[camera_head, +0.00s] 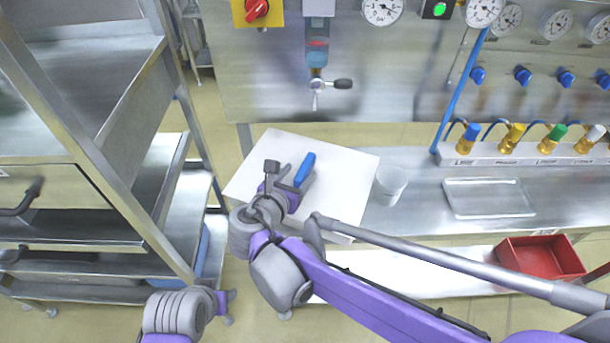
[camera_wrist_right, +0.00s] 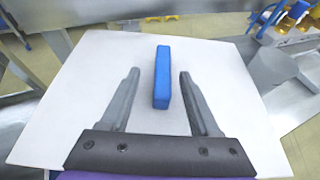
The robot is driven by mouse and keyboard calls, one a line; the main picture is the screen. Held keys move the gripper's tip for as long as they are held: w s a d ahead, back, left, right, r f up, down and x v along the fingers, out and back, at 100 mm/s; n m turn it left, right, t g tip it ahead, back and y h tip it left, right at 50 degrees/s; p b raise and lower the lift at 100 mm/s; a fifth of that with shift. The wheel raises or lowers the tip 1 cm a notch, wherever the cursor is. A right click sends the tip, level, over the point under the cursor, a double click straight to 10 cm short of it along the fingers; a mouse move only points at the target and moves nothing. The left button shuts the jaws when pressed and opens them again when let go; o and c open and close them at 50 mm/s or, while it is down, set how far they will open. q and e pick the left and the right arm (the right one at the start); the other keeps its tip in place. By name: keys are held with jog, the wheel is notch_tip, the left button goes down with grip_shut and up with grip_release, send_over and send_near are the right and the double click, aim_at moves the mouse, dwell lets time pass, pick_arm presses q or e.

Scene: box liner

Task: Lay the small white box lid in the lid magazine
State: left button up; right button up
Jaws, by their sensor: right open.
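A flat white square panel (camera_head: 340,185), which looks like the white lid, lies on the steel bench in the head view. It also fills most of the right wrist view (camera_wrist_right: 90,85). A blue bar (camera_head: 305,168) sits on its top face and shows near the middle of the wrist view (camera_wrist_right: 162,75). My right gripper (camera_head: 288,178) is over the panel. In the wrist view its fingers (camera_wrist_right: 158,75) are open, one on each side of the blue bar, with gaps to both. My left gripper (camera_head: 226,302) is low at the left, small and unclear. I cannot identify the lid magazine.
A white cup (camera_head: 390,184) stands close to the panel's right edge. A clear tray (camera_head: 488,198) lies farther right, and a red bin (camera_head: 542,257) is lower right. Colored valves (camera_head: 514,136) line the bench back. A steel rack (camera_head: 115,170) stands at left.

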jog(key=x, duration=0.4)
jog(key=shift+d+f, duration=0.1)
jog(key=shift+d, duration=0.1)
jog(key=shift+s, duration=0.1)
grip_shut()
